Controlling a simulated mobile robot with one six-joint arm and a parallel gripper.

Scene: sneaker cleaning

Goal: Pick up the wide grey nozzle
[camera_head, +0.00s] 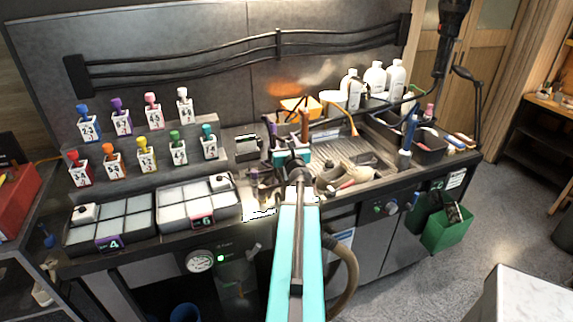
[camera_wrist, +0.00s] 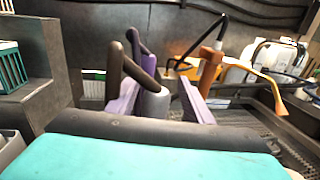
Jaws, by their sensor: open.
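My gripper (camera_wrist: 160,98) is open in the wrist view, its two lavender fingers apart and pointing at the back of the bench. A short grey cylinder (camera_wrist: 155,104) shows between the fingers; it may be the wide grey nozzle, but I cannot tell for sure. Dark bent tubes (camera_wrist: 138,68) rise just in front of and left of it. I cannot tell whether the fingers touch anything. In the head view, my teal arm reaches to the bench's middle and hides most of the gripper.
An orange-brown handle (camera_wrist: 209,68) stands close by the right finger. A yellow-orange spout (camera_wrist: 253,72) and white bottles (camera_head: 375,77) are behind to the right. Trays with white blocks (camera_head: 198,206) and numbered bottles (camera_head: 145,150) fill the left. A metal grate (camera_head: 345,150) lies right.

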